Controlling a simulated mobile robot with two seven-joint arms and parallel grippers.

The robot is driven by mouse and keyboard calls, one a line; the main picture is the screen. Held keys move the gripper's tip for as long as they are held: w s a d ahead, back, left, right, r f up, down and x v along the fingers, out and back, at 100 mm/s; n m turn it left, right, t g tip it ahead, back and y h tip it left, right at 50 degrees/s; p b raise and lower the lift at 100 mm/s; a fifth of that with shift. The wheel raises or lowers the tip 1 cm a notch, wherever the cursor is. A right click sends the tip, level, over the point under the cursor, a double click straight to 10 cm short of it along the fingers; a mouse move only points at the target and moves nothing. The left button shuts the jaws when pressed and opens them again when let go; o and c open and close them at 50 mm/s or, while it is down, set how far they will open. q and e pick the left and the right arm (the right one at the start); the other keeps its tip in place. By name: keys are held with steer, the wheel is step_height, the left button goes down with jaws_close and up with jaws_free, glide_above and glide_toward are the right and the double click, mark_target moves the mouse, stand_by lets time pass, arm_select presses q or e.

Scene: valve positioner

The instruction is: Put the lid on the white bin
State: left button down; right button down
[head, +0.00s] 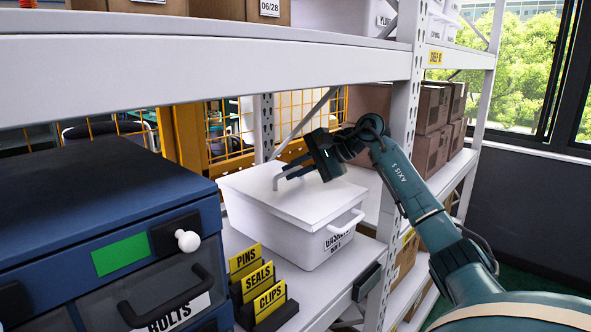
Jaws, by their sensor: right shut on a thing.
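From this view I cannot tell whether the lid is fully seated or a little above the rim. My right gripper (291,173) is over the lid, shut on the lid's handle; its fingers partly hide the grip. My left gripper is out of view.
Yellow signs reading PINS, SEALS and CLIPS (262,285) stand in front of the bin. A blue drawer cabinet (90,215) fills the left. A rack post (402,130) stands to the right, and the upper shelf beam (200,65) runs overhead. Brown boxes (430,110) sit behind.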

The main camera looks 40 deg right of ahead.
steer(key=shift+f, duration=0.2)
stand_by(0.6)
steer(key=c, duration=1.4)
jaws_free()
steer(key=shift+c, duration=0.2)
